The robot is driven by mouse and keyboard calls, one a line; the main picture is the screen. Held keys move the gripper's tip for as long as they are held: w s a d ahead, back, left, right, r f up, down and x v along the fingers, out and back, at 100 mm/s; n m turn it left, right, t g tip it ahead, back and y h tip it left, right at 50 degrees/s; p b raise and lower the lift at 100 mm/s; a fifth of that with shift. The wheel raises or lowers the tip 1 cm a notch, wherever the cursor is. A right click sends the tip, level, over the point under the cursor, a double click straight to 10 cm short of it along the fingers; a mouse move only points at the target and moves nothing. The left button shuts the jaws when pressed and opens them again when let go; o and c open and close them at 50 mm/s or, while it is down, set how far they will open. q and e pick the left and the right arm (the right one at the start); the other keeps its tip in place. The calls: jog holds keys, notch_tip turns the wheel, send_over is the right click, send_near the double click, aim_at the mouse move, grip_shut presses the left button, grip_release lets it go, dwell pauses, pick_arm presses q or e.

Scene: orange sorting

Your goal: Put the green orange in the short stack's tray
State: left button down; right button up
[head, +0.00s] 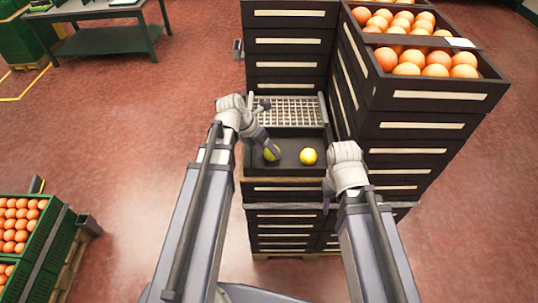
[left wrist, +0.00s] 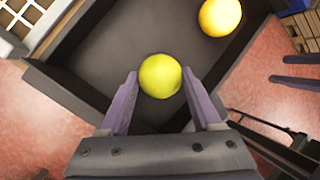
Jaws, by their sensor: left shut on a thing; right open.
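The green orange (head: 271,153), yellow-green in colour, is at the left of the dark tray (head: 290,172) on the short stack. My left gripper (head: 270,149) is shut on it, and the left wrist view shows the fruit (left wrist: 160,76) between the two fingertips, over the dark tray floor (left wrist: 115,50). I cannot tell whether the fruit touches the floor. A yellow-orange fruit (head: 308,156) lies apart to its right in the same tray. My right gripper (head: 328,190) is open and empty by the tray's right front side; its fingers show at the right of the left wrist view.
A white grid rack (head: 285,111) sits behind the tray. Taller dark crate stacks stand behind (head: 288,40) and at the right, the latter topped by crates of oranges (head: 430,92). Green crates of oranges (head: 55,240) stand at lower left. A table (head: 95,12) is far back left.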

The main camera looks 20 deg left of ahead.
pick_arm(q)
jog(key=shift+f, duration=0.15)
jog(key=shift+f, duration=0.15)
jog(key=shift+c, duration=0.4)
grip_release()
jog(key=shift+r, duration=0.35)
jog(key=p+v, duration=1.1)
jog(key=v, duration=0.1)
jog(key=shift+s+f, duration=0.1)
jog(key=shift+f, duration=0.05)
